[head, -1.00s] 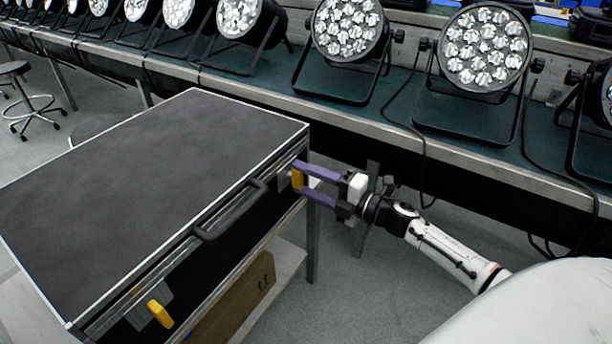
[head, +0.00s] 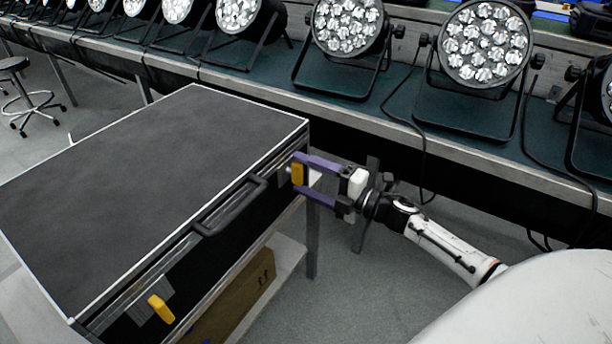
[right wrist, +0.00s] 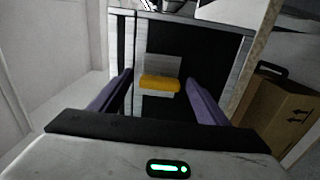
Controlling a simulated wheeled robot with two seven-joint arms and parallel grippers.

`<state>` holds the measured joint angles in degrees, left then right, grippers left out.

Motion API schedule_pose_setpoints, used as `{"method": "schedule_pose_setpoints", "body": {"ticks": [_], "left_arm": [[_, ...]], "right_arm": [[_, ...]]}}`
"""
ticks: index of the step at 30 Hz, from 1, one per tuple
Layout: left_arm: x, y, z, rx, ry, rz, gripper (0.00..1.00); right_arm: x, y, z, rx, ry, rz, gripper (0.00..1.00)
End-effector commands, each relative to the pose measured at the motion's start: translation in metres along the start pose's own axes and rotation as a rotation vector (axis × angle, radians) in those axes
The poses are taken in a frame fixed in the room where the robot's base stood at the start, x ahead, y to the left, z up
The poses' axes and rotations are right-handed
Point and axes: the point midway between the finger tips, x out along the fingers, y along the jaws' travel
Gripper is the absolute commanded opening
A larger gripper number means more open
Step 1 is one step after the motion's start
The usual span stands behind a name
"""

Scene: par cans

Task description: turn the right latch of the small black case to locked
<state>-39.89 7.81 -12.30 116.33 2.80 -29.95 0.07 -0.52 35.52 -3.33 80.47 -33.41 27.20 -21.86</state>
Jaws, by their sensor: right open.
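The small black case (head: 150,170) stands with its front side facing me, a dark handle (head: 230,207) at the middle of that side. Its right latch (head: 297,173) is a yellow knob near the right end of the front. It also shows in the right wrist view (right wrist: 160,83), lying crosswise on a light plate. The other yellow latch (head: 160,309) is tilted near the left end. My right gripper (head: 298,176) is open, its purple fingers above and below the right latch in the head view. In the wrist view there is a gap between latch and each finger. My left gripper is not shown.
A bench (head: 400,125) with several par cans (head: 484,45) runs behind the case. A cardboard box (head: 232,300) sits on a shelf below the case. A stool (head: 20,95) stands at far left. The floor right of the case is open.

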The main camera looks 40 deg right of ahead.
Motion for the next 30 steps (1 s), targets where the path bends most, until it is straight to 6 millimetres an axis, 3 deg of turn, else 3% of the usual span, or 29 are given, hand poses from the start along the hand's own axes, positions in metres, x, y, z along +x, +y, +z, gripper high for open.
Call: {"method": "schedule_pose_setpoints", "body": {"ticks": [5, 15, 21, 30], "left_arm": [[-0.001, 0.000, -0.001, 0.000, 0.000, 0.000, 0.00], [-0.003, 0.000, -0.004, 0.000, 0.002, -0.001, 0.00], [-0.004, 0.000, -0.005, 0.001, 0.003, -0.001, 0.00], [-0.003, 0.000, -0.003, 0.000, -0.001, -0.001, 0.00]], "right_arm": [[-0.009, -0.001, 0.000, -0.001, 0.000, -0.002, 0.69], [-0.070, -0.001, 0.000, 0.001, -0.001, -0.004, 0.69], [-0.096, -0.001, 0.000, 0.001, 0.000, -0.002, 0.69], [-0.103, 0.000, 0.000, 0.000, 0.000, 0.001, 0.69]]}}
